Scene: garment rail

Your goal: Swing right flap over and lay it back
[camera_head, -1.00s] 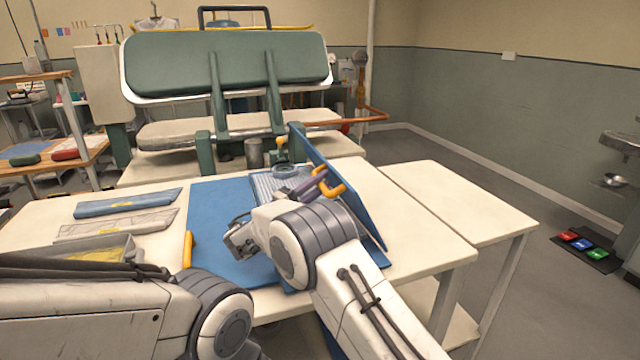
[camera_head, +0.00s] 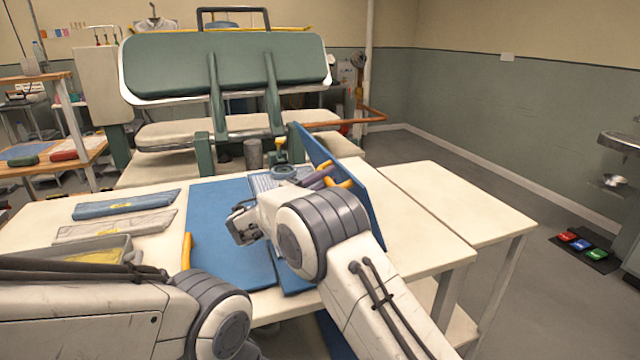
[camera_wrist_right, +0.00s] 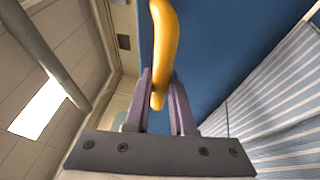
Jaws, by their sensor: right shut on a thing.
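The blue folding board (camera_head: 218,210) lies on the cream table with its left panel flat. Its right flap (camera_head: 352,172) stands raised, tilted to the right; it fills much of the right wrist view (camera_wrist_right: 215,50) as a blue panel. My right gripper (camera_head: 326,179) is shut on the flap's yellow handle (camera_head: 346,184); the purple fingers hold the handle (camera_wrist_right: 163,35) in the right wrist view. A striped garment (camera_head: 262,181) lies on the board, mostly hidden behind my right arm; its light blue stripes (camera_wrist_right: 285,105) show in the wrist view. My left gripper is out of view.
A yellow handle (camera_head: 186,250) stands at the board's left edge. Two folded pieces (camera_head: 125,204) and a grey tray (camera_head: 85,252) lie at the left. A green press (camera_head: 225,68) stands behind. The side table (camera_head: 455,200) at right is bare.

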